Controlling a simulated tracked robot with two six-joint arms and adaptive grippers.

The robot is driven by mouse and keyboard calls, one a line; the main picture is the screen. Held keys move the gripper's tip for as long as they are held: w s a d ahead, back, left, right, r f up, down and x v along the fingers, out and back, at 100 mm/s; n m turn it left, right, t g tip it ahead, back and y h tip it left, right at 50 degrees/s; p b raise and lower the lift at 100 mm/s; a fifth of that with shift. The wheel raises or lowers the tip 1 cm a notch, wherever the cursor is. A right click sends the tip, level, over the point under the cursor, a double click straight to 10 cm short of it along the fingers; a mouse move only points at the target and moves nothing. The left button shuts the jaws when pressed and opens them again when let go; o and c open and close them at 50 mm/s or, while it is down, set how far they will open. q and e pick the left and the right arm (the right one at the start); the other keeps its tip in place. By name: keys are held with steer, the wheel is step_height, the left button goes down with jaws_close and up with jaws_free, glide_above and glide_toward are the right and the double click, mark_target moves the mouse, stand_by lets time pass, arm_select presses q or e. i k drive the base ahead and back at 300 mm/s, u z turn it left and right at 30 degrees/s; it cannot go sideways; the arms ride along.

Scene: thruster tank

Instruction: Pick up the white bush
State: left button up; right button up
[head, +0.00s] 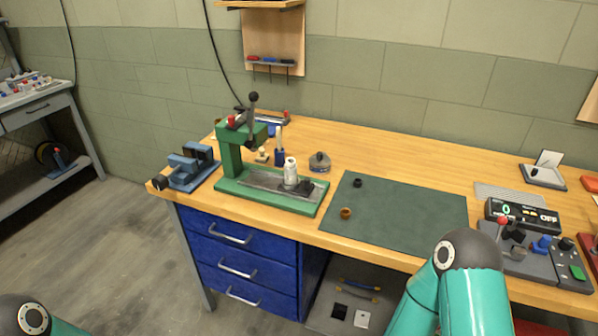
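A whitish upright cylinder (290,170), the only thing here that looks like a white bush, stands on the base of the green press (270,190). I cannot tell for certain that it is the bush. Two small ring-like parts lie on the dark green mat (410,215): a black one (357,182) near its back left and a brown one (346,213) nearer its front left. Neither gripper shows. Only a teal link of my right arm at the bottom right and a bit of my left arm at the bottom left are in view.
A blue vise (188,168) stands at the bench's left end. A round grey container (319,162) sits behind the press. A control box with a display (522,215) and switches stands at the right. Most of the mat is clear. Blue drawers (240,262) are below.

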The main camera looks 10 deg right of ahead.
mark_target(290, 162)
steer(key=k, duration=1.15)
steer(key=u, duration=0.3)
steer(key=i, duration=0.8)
steer(key=u, duration=0.35)
steer(key=i, duration=1.3)
steer(key=z, duration=0.7)
